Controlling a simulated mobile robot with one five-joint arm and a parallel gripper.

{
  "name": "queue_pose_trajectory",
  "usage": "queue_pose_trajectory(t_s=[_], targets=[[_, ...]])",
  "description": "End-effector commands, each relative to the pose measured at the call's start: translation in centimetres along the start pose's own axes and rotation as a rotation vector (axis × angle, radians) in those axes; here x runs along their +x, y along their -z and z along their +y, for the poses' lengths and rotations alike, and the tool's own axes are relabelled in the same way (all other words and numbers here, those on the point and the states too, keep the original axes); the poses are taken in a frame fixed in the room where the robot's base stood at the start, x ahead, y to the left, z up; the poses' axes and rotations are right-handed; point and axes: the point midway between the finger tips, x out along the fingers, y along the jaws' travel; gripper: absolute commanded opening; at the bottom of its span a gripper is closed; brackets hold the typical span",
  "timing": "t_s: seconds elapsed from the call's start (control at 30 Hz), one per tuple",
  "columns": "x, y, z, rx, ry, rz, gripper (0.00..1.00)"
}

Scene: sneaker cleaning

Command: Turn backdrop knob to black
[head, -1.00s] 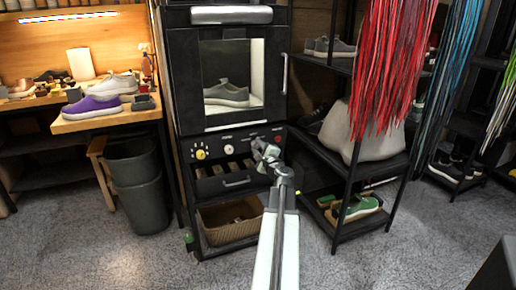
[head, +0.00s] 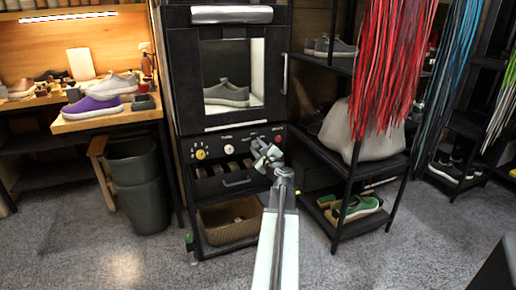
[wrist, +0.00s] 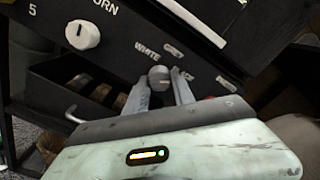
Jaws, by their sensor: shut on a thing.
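The backdrop knob (wrist: 159,76) is a small grey knob on the black control panel of the cabinet. In the wrist view, my gripper (wrist: 161,82) is shut on it, one finger on each side. Labels WHITE (wrist: 147,49) and GREY (wrist: 174,48) stand above it. Another label to the right (wrist: 214,87) is partly hidden and not fully readable. Which label the knob points to cannot be told. In the head view my gripper (head: 265,155) is at the panel's right half and hides the knob. The cabinet window (head: 232,75) shows a grey sneaker (head: 226,95).
A white knob (wrist: 82,35) sits left of my gripper. An open drawer with a handle (head: 237,182) juts out below the panel. A basket (head: 229,221) stands under it. A shoe rack (head: 343,215) is close on the right, a bin (head: 137,190) on the left.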

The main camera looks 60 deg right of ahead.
Motion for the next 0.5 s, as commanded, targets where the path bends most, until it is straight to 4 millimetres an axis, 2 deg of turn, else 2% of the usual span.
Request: queue_pose_trajectory(t_s=[0.1,0.13,0.2,0.5], targets=[[-0.12,0.20,-0.11,-0.003,0.003,0.005,0.00],[-0.12,0.20,-0.11,-0.003,0.003,0.005,0.33],[-0.10,0.17,-0.10,-0.003,0.003,0.004,0.52],[-0.07,0.05,-0.02,-0.002,0.001,0.001,0.52]])
